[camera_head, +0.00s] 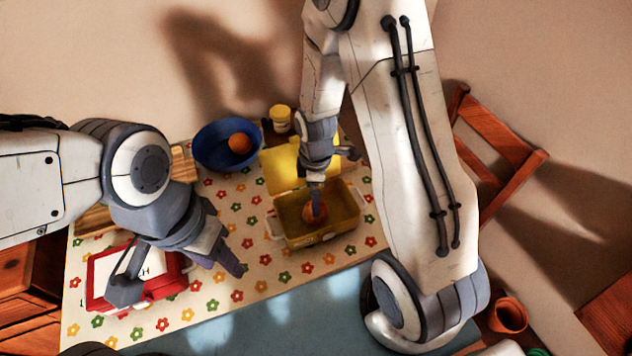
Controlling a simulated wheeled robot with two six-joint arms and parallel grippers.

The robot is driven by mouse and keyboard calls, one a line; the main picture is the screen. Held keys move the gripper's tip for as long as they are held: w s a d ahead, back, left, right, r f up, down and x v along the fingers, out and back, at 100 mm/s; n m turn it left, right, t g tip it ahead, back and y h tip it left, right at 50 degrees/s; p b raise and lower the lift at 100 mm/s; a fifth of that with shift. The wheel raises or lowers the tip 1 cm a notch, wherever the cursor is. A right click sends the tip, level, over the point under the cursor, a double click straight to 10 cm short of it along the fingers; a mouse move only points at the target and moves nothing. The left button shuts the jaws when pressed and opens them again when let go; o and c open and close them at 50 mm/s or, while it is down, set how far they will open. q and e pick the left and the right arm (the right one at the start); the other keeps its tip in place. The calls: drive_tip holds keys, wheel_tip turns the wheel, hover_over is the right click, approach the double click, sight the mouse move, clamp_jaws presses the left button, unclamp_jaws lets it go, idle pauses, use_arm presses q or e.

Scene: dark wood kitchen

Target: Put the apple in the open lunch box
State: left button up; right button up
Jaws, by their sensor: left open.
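The open lunch box (343,226) is yellow, with its lid (280,170) raised at the back. A reddish-orange apple (309,217) is inside it, partly covered by a finger of my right gripper (317,205). That gripper points down into the box, seen edge-on, so I cannot tell whether its fingers grip the apple. My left gripper (182,277) is open and empty, its fingers spread above the red lunch box (95,292). The red box is closed, with a white panel on its lid, and partly hidden by that gripper.
A blue bowl (208,150) holding an orange (240,143) stands behind, beside a yellow jar (280,120). A wooden board (92,220) lies at the left, partly under my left arm. The flowered cloth (240,290) is clear between the boxes. A wooden chair (495,145) stands right.

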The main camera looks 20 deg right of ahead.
drive_tip(key=s+a+r+m, duration=0.1)
drive_tip(key=s+a+r, duration=0.2)
drive_tip(key=a+r, duration=0.3)
drive_tip(key=s+a+r+m, duration=0.2)
drive_tip(key=s+a+r, duration=0.15)
drive_tip(key=r, duration=0.45)
drive_tip(key=s+a+r+m, duration=0.1)
drive_tip(key=s+r, duration=0.1)
drive_tip(key=s, duration=0.4)
drive_tip(key=s+a+r+m+y, duration=0.1)
drive_tip(key=s+a+r+m, duration=0.1)
drive_tip(key=s, duration=0.4)
drive_tip(key=shift+r, duration=0.5)
drive_tip(key=shift+d, duration=0.1)
